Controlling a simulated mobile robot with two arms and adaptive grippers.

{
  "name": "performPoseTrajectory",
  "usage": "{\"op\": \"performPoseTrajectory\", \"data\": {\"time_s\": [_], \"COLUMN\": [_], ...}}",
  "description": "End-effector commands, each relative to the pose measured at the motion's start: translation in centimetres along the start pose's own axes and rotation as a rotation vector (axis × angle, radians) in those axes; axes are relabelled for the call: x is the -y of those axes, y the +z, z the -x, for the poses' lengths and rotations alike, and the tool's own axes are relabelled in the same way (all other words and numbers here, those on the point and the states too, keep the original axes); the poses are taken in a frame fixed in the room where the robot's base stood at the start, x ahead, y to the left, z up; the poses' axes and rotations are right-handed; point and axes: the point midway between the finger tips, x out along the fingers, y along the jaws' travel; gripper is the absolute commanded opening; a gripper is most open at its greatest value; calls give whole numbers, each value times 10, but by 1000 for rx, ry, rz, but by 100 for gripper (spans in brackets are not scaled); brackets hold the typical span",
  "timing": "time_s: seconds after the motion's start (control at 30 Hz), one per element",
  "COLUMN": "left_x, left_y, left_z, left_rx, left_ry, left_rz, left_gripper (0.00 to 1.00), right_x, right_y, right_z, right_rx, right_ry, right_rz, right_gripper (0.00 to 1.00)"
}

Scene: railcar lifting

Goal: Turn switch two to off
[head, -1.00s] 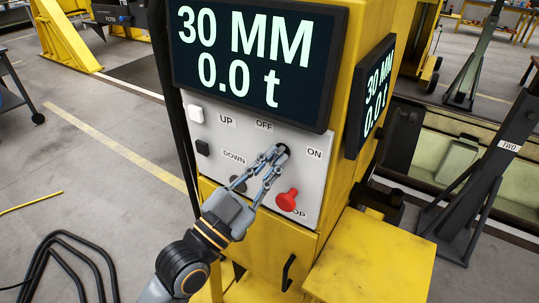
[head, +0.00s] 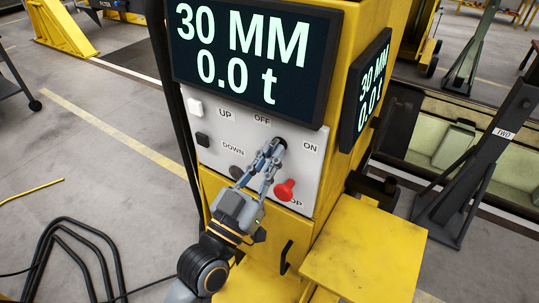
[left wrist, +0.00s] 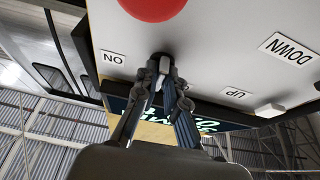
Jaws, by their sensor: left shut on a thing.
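The light grey control panel (head: 212,150) on a yellow column carries a dark rotary switch (head: 280,143) between the labels OFF and ON. My left gripper (head: 273,150) is shut on this switch. In the left wrist view, its fingertips (left wrist: 161,75) pinch the dark knob (left wrist: 160,57), near the ON label. The fingers hide most of the knob, so I cannot tell which way it points. A "TWO" label (head: 503,133) is on a dark stand at the right, apart from the panel. My right gripper is not in view.
A red stop button (head: 285,189) sits just below the switch, close to my fingers. A white UP button (head: 195,107) and a black DOWN button (head: 202,139) are at the panel's left. A display (head: 255,60) overhangs above; a yellow ledge (head: 365,250) juts out below right.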

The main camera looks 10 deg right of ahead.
Motion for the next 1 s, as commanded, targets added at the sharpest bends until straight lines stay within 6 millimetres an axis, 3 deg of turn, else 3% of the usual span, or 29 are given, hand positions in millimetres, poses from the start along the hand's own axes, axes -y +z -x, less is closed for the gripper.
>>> {"op": "performPoseTrajectory", "data": {"time_s": [0.17, 0.2, 0.3, 0.67, 0.77, 1.0], "left_x": [0, 0, 0, 0, 0, 0], "left_y": [0, 0, 0, 0, 1, 2], "left_z": [0, 0, 0, 4, 17, 68], "left_rx": [-1, -1, -1, 1, 2, 6], "left_ry": [0, 0, 0, 0, 0, 2], "left_rz": [3, 3, 3, 1, -1, 0], "left_gripper": [0, 16, 33, 33, 33, 33], "right_x": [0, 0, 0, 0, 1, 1], "right_y": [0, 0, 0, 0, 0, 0], "right_z": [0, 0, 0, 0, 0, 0], "right_rx": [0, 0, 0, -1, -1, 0], "right_ry": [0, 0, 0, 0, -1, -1], "right_rz": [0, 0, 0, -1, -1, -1], "right_gripper": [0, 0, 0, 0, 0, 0]}}
